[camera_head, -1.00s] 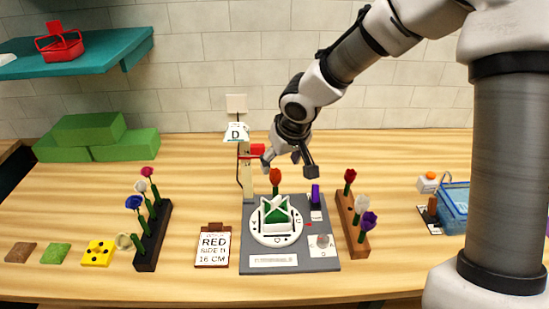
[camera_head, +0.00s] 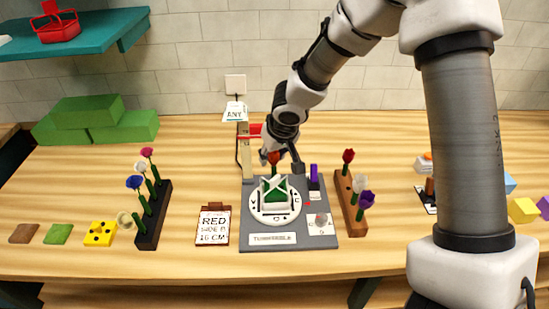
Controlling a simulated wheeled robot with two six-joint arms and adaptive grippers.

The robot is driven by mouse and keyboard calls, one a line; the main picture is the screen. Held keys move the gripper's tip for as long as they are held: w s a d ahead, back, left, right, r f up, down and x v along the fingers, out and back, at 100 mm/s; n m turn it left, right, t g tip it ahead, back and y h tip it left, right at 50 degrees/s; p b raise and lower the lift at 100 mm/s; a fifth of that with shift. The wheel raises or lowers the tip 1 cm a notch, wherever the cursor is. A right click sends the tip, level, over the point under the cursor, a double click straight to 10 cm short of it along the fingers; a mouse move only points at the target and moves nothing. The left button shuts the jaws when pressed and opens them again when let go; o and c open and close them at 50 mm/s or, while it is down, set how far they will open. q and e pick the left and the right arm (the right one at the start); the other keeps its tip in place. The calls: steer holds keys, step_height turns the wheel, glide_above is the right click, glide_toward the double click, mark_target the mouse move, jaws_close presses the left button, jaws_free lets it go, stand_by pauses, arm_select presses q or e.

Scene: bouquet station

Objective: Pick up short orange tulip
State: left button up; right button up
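My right gripper (camera_head: 281,163) comes down from above at the tulip. Its fingers are spread, with the tulip head between them in the picture. I cannot tell whether either finger touches it. My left gripper is not in view.
A dark rack (camera_head: 154,224) of several flowers stands left, and a brown rack (camera_head: 352,212) with red, white and purple flowers stands right. A post with a red clamp (camera_head: 250,131) is close behind the gripper. A purple upright piece (camera_head: 314,174) stands just right of it.

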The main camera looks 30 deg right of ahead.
steer(key=shift+w+d+f, duration=0.2)
steer(key=shift+w+f, duration=0.1)
steer(key=shift+c, duration=0.4)
steer(key=shift+r+p, duration=0.3)
steer(key=shift+r, duration=0.35)
step_height(320, 180, up, 6)
steer(key=w+p, duration=0.1)
steer(key=p, duration=0.1)
steer(key=s+a+b, duration=0.1)
steer(key=s+b, duration=0.1)
steer(key=s, duration=1.2)
steer(key=shift+a, duration=0.15)
steer(key=shift+f, duration=0.1)
